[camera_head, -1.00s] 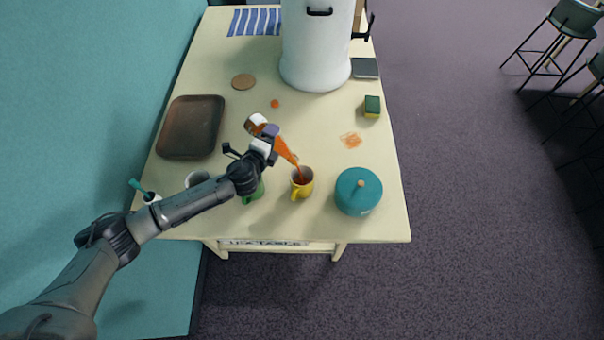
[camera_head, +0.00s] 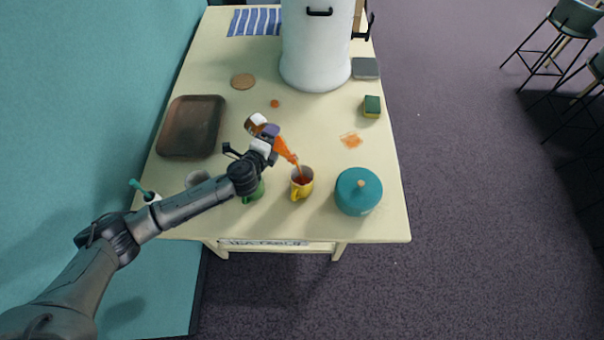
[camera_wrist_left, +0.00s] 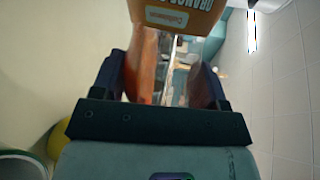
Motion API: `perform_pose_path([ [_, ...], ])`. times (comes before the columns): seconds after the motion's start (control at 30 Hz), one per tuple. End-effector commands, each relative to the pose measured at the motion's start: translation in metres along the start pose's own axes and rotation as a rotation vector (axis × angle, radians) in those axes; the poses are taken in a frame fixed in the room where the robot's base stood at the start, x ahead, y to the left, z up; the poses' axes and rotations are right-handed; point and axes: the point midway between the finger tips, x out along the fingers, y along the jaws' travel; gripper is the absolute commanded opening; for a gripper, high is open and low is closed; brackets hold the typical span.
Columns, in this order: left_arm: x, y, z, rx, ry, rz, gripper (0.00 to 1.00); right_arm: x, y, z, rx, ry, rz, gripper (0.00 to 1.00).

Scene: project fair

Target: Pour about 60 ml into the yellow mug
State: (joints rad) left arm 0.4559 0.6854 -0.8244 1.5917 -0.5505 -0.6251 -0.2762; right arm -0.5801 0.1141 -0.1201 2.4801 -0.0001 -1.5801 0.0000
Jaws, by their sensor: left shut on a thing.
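The yellow mug (camera_head: 302,189) stands upright near the front of the table, with orange-red liquid inside. My left gripper (camera_head: 268,142) is shut on an orange and white container (camera_head: 256,121), held tilted above and left of the mug. Orange liquid (camera_head: 285,150) runs from the container toward the mug's opening in a narrow stream. In the left wrist view the container's orange label (camera_wrist_left: 175,15) shows beyond the left gripper's fingers (camera_wrist_left: 160,80). The liquid level in the container is not clear. My right gripper is not in view.
A green mug (camera_head: 256,193), partly hidden by my left arm, stands left of the yellow mug. A teal lidded pot (camera_head: 358,193) stands to its right.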

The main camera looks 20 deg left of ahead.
Motion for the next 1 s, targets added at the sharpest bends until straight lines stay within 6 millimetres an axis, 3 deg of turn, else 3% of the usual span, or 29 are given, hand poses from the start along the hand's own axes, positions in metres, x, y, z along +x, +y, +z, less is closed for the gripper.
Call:
perform_pose_path([
  [0.03, 0.004, 0.011, 0.002, -0.058, 0.016, 0.025, 0.39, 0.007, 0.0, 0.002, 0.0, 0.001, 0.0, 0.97],
  [0.1, -0.002, -0.021, 0.009, -0.181, 0.048, 0.067, 0.39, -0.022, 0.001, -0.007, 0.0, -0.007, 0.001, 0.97],
  [0.13, -0.002, -0.019, 0.009, -0.233, 0.063, 0.09, 0.39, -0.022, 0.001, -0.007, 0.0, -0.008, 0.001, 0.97],
  [0.17, 0.005, 0.007, 0.009, -0.285, 0.074, 0.113, 0.39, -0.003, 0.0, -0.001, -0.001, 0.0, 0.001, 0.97],
  [0.2, 0.008, 0.015, 0.011, -0.343, 0.091, 0.134, 0.39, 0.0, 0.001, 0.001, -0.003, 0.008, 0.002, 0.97],
  [0.27, 0.004, 0.003, 0.009, -0.396, 0.107, 0.155, 0.39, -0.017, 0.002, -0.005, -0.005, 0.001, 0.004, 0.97],
  [0.47, 0.004, 0.006, 0.007, -0.431, 0.118, 0.167, 0.39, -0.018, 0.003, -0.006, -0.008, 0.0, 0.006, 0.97],
  [0.8, 0.001, 0.0, 0.003, -0.541, 0.15, 0.21, 0.39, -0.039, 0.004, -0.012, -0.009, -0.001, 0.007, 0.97],
  [1.0, 0.001, 0.003, 0.003, -0.55, 0.152, 0.213, 0.39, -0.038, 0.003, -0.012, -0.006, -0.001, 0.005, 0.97],
])
